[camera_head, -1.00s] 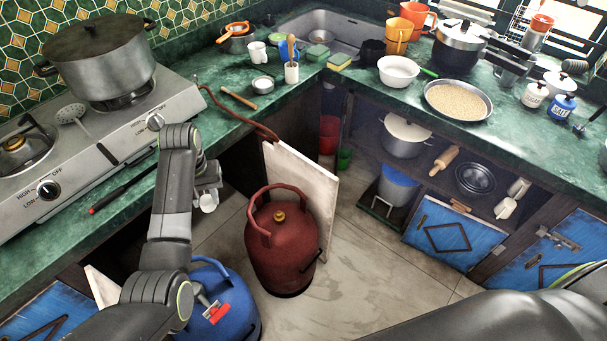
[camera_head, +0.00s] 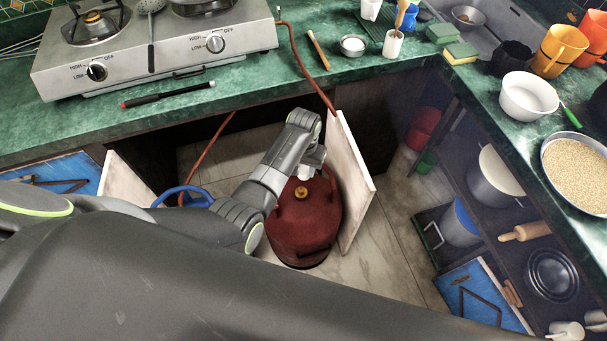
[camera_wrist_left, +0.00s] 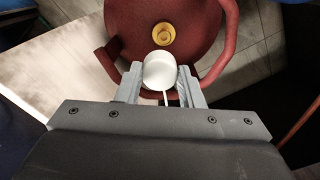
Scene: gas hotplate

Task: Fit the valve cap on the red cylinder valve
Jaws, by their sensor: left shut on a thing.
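The red cylinder (camera_head: 298,232) stands on the tiled floor below the counter, with a brass valve (camera_head: 301,192) on its top. In the left wrist view the valve (camera_wrist_left: 163,36) is bare. My left gripper (camera_head: 312,166) is over the far side of the cylinder top, by its red collar handle. In the left wrist view it is shut on the white valve cap (camera_wrist_left: 160,70). The cap appears just below the valve in that picture and is not on it. The height gap between them is hard to tell. My right gripper is not in view.
A pale open door panel (camera_head: 348,182) stands close to the right of the cylinder. A red hose (camera_head: 302,58) hangs from the counter (camera_head: 250,85) above. A blue cylinder (camera_head: 182,192) is partly hidden behind my arm. Floor to the right is clear.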

